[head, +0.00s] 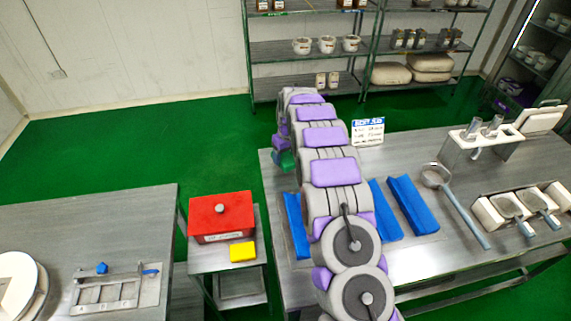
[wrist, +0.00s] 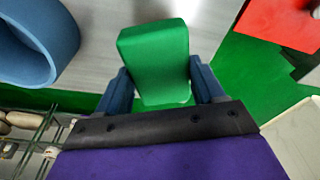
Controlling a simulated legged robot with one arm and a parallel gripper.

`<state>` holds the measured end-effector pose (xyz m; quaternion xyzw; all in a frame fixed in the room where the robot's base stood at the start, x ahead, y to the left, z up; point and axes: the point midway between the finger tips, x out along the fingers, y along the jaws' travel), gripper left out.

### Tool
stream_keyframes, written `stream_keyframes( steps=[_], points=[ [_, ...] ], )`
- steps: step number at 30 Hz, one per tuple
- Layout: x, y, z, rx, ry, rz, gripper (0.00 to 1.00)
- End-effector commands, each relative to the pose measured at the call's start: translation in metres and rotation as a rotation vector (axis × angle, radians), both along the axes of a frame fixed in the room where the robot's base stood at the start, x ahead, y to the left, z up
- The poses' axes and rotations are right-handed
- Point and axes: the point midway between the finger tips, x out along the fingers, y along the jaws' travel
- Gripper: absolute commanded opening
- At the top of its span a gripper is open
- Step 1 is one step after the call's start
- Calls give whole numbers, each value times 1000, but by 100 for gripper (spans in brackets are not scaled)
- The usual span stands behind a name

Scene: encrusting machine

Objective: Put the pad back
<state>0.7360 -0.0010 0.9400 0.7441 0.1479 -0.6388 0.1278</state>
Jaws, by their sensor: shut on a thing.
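A green pad (wrist: 155,55) is held between the two dark blue fingers of my gripper (wrist: 160,85) in the wrist view. In the head view the pad (head: 287,160) shows as a small green patch beside my arm, near the left edge of the right-hand metal table (head: 330,250). My arm hides most of my gripper there. A yellow pad (head: 242,252) lies on a small metal stand (head: 215,262), in front of a red box (head: 221,215) with a round grey knob on its lid.
Blue troughs (head: 412,205) lie on the right table, partly behind my arm; a curved blue thing (wrist: 35,40) shows in the wrist view. A ladle (head: 455,200), a rack (head: 482,140) and scoops stand farther right. A left table (head: 120,220) holds a metal tray.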

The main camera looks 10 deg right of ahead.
Motion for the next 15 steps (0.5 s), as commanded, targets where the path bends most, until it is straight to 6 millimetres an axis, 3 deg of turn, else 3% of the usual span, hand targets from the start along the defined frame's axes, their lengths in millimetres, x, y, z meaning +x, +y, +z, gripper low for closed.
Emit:
stream_keyframes(
  steps=[6, 13, 14, 15],
  points=[
    [-1, 0, -36, 1, 4, -1, 44],
    [0, 0, -40, 0, 2, -1, 44],
    [0, 0, -40, 0, 2, -1, 69],
    [0, 0, -40, 0, 3, -1, 73]
  ],
)
